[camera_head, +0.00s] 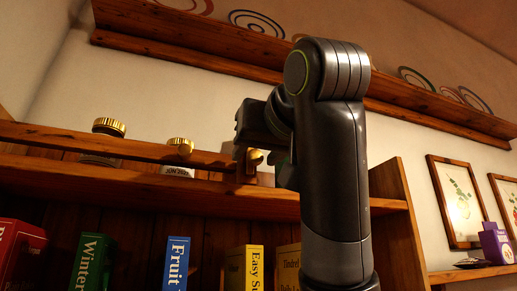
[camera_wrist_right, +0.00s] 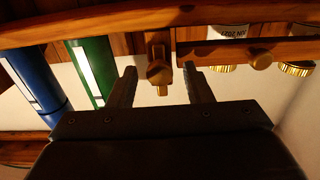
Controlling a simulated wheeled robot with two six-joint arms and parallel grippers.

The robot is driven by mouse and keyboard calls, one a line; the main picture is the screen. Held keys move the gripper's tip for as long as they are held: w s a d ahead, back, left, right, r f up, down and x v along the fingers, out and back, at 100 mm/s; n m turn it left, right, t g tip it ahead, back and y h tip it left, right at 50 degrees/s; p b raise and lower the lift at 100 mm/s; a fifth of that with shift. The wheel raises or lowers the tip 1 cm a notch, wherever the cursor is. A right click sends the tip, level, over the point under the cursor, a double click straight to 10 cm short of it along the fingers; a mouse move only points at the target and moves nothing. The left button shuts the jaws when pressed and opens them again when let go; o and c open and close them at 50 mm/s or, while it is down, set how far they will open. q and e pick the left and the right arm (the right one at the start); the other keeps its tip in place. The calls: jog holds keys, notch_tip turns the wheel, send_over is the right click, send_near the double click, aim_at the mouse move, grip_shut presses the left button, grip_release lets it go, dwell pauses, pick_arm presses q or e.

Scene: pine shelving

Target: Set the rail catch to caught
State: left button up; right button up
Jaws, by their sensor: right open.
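A wooden rail (camera_head: 60,138) runs along the front of the cabinet's top shelf, with a round knob (camera_head: 181,146) on it. My left gripper is not in view.
Two jars with gold lids (camera_head: 109,127) (camera_head: 180,172) stand behind the rail. Several books, including a blue one (camera_head: 176,262), stand on the shelf below. A long wall shelf (camera_head: 200,48) is above. A purple box (camera_head: 495,243) is at far right.

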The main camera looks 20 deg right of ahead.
jog(key=c, duration=1)
jog(key=n+b, duration=0.2)
jog(key=n, duration=0.1)
jog(key=shift+s+f, duration=0.1)
jog(key=shift+f, duration=0.05)
jog(key=n+b, duration=0.1)
jog(key=n, duration=0.1)
jog(key=shift+n+b, duration=0.35)
jog(key=shift+n, duration=0.05)
jog(key=n+b, duration=0.1)
jog(key=n, duration=0.1)
jog(key=shift+n, duration=0.4)
jog(key=n+b, duration=0.1)
jog(key=n, duration=0.2)
jog(key=shift+a+n, duration=0.1)
jog(key=shift+n, duration=0.2)
jog(key=n+b, duration=0.1)
jog(key=n, duration=0.4)
jog(key=shift+n, duration=0.3)
